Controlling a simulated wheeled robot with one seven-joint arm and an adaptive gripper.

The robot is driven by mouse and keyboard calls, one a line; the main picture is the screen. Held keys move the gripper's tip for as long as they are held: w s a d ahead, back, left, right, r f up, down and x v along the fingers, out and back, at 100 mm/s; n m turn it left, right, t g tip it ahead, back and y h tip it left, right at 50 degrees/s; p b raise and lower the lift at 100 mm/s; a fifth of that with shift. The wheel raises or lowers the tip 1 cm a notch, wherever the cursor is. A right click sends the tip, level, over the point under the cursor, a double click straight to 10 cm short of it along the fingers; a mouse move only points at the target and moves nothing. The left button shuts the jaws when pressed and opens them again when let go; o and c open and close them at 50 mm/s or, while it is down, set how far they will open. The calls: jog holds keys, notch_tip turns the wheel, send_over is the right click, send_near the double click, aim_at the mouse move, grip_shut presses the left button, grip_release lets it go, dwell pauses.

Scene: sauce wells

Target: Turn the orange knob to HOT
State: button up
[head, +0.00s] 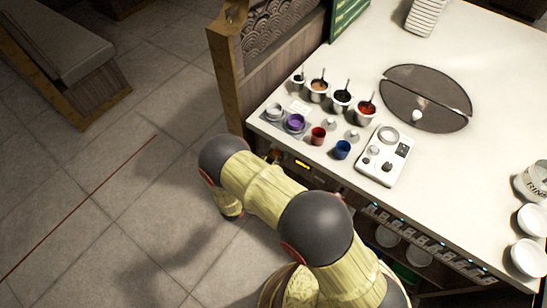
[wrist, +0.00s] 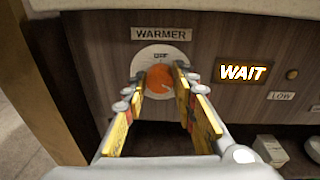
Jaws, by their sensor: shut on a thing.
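The orange knob (wrist: 160,78) sits on a round white dial plate (wrist: 160,56) under a WARMER label (wrist: 161,34). A light mark on the knob appears to point to the lower right. Small print at the top of the dial is too blurred to read surely, and no HOT mark is legible. My gripper (wrist: 159,84) is shut on the knob, one finger on its left and one on its right. In the head view my arm reaches the counter's front panel and hides most of the gripper.
A lit WAIT sign (wrist: 243,72) is right of the knob, with a small round light (wrist: 292,74) and a LOW label (wrist: 283,96). On the white counter (head: 465,60) stand sauce pots, a red cup (head: 318,136), a blue cup (head: 342,149) and a scale-like device (head: 384,155).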

jog(key=shift+f, duration=0.1)
dwell(0.3)
jog(key=o, duration=1.2)
jog(key=shift+c, duration=0.2)
jog(key=v, duration=1.2)
